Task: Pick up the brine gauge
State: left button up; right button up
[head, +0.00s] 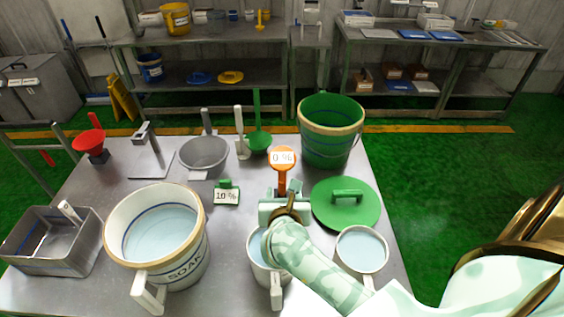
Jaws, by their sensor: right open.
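The brine gauge (282,157), orange with a white face reading "0 %", stands upright near the middle of the table, its orange stem running down toward my right gripper. My right gripper (284,190) is open at the lower part of this stem, with its pale green body just in front. The gripper hides the foot of the gauge, and I cannot tell whether the fingers touch the stem. My left gripper is out of view.
A white "SOAK" bucket (192,252) stands left, with a green "10 %" sign (227,196) between. White jugs of liquid (360,235) (256,270) flank my right wrist. A green lid (325,212) and green bucket (325,150) are right, a grey bowl (200,165) behind left.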

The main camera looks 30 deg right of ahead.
aim_at(283, 173)
jog(key=b+x, duration=0.1)
jog(key=x, duration=0.9)
jog(key=shift+w+d, duration=0.15)
jog(key=shift+w, duration=0.05)
jog(key=shift+w+d+f+b, duration=0.2)
jog(key=shift+w+d+b, duration=0.1)
jog(key=shift+w, duration=0.1)
jog(key=b+x, duration=0.1)
jog(key=x, duration=0.3)
jog(key=shift+w+f, duration=0.15)
jog(key=shift+w, duration=0.05)
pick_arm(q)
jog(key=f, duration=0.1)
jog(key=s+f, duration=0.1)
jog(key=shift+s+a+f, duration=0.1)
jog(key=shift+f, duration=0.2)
pick_arm(e)
jog(key=shift+s, duration=0.1)
grip_shut()
